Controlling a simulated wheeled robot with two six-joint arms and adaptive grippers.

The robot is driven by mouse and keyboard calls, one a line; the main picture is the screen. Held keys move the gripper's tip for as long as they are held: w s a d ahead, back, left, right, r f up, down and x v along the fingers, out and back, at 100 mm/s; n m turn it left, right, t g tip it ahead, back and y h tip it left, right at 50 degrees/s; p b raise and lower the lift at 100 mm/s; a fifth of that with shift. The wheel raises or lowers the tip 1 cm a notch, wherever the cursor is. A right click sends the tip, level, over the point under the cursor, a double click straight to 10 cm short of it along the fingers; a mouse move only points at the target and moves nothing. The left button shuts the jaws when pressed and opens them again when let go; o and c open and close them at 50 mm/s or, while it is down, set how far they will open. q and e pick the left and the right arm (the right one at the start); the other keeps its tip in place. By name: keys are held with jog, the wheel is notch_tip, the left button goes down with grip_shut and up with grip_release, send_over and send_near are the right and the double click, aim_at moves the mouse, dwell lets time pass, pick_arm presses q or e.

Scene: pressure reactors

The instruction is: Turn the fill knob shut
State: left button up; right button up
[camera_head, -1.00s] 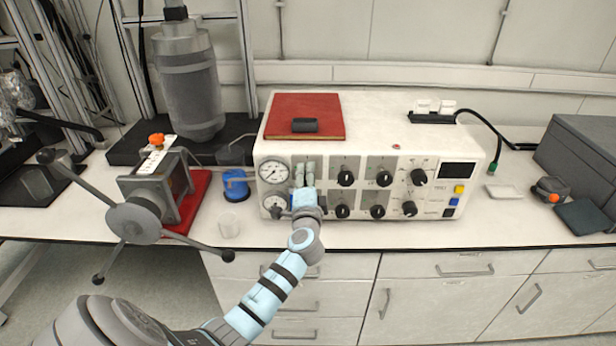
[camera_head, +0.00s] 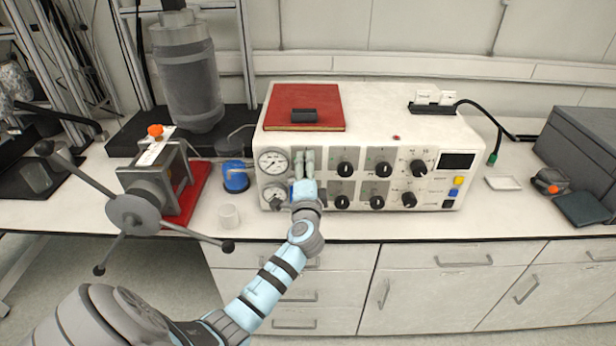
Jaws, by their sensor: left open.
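A white control box (camera_head: 440,125) stands on the bench with two round gauges and several black knobs on its front. My left gripper (camera_head: 304,160) is open, in front of the panel's left part, just right of the upper gauge (camera_head: 272,161). Its fingers point at the panel and cover what lies behind them, so I cannot tell whether they touch a knob. Uncovered knobs include an upper one (camera_head: 345,169) and a lower one (camera_head: 341,202) to its right. The labels are too small to read, so I cannot tell which is the fill knob. My right gripper is not in view.
A red book (camera_head: 280,110) with a dark object lies on the box. A dark grey case (camera_head: 585,145) is at the right.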

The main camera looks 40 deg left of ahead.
pick_arm(q)
jog(key=v, duration=1.1)
jog(key=shift+s+d, duration=0.15)
jog(key=shift+d, duration=0.1)
